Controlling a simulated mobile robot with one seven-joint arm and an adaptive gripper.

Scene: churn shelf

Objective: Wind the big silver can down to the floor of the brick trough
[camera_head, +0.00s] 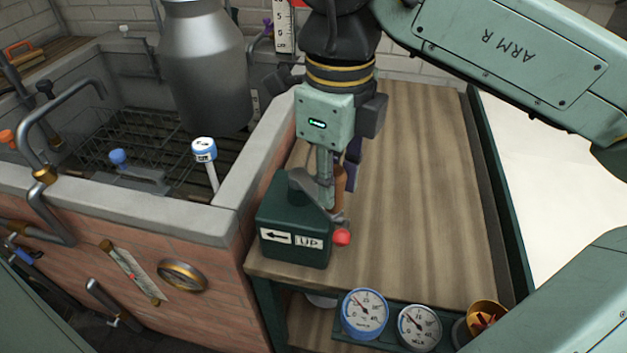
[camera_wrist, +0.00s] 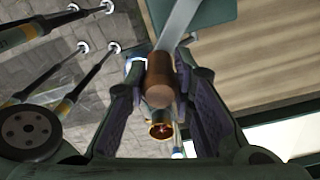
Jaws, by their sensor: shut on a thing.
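The big silver can (camera_head: 203,75) hangs upright over the brick trough (camera_head: 228,185), its top cut off by the picture edge. Its base looks to be above the trough's wire rack (camera_head: 120,140). A dark green winch box (camera_head: 290,215) with a left arrow and "UP" on its label stands at the near left end of the wooden bench. My gripper (camera_head: 335,180) points down beside it, shut on the crank's brown handle (camera_wrist: 160,85). In the wrist view the handle sits between both fingers (camera_wrist: 158,110), and the grey crank arm (camera_wrist: 180,22) runs up from it.
A red knob (camera_head: 342,237) sticks out beside the winch box. A blue-topped, white-stemmed fitting (camera_head: 205,152) stands by the trough's inner right wall. Gauges (camera_head: 365,313) line the bench's lower front. The wooden bench top (camera_head: 415,170) is clear to the right.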

